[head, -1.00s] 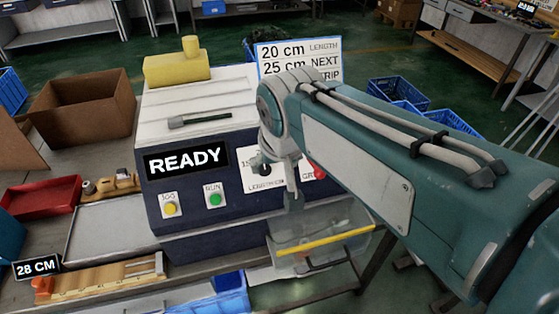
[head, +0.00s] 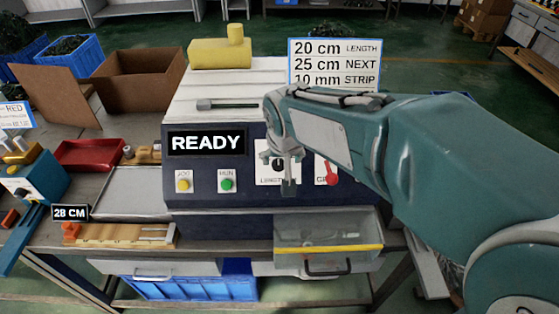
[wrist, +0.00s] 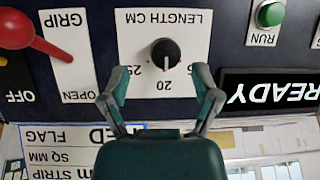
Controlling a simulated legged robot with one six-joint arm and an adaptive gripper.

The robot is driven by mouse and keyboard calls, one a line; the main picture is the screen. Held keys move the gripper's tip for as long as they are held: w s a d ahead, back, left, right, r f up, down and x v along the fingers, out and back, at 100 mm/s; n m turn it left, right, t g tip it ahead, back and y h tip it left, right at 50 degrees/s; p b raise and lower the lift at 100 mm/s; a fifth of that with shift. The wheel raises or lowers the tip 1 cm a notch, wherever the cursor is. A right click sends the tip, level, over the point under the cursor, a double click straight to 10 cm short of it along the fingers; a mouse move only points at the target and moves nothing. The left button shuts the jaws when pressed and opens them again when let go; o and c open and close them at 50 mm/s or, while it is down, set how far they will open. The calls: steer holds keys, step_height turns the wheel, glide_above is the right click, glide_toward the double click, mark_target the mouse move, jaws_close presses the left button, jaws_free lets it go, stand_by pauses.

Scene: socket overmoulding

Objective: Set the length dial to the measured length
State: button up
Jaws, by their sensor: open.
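The length dial (wrist: 165,53) is a black knob on a white plate (wrist: 180,83), upside down in the wrist view. Its white mark points toward the 20; a 25 stands to one side. In the head view the dial (head: 279,162) is partly covered by my gripper (head: 290,185). In the wrist view my gripper (wrist: 160,72) is open and empty, fingers spread either side of the knob; contact cannot be told. The card (head: 334,64) reads 20 cm LENGTH, 25 cm NEXT.
The red grip lever (wrist: 28,35) sits beside the dial plate, near my gripper. The green RUN button (head: 227,184) and yellow JOG button (head: 183,185) are left of the dial. The READY screen (head: 206,142) is above them. A clear bin (head: 325,236) juts out below.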

mark_target(277, 166)
steer(key=shift+d+x, duration=0.25)
steer(key=shift+x, duration=0.95)
steer(key=shift+w+a+f, duration=0.15)
steer(key=shift+a+f, duration=0.05)
steer(key=shift+f, duration=0.05)
steer(key=shift+a+f, duration=0.1)
steer(key=shift+a, duration=0.55)
steer(key=shift+d, duration=0.4)
jaws_close()
steer(key=n+h, duration=0.1)
steer(key=n, duration=0.1)
steer(key=shift+a+n, duration=0.15)
steer(key=shift+n, duration=0.15)
steer(key=n+h, duration=0.2)
steer(key=n, duration=0.1)
steer(key=n+t+h, duration=0.1)
steer(key=n, duration=0.3)
steer(key=shift+a+f+h, duration=0.1)
steer(key=shift+h, duration=0.3)
steer(key=shift+n+t, duration=0.3)
steer(key=shift+n, duration=0.1)
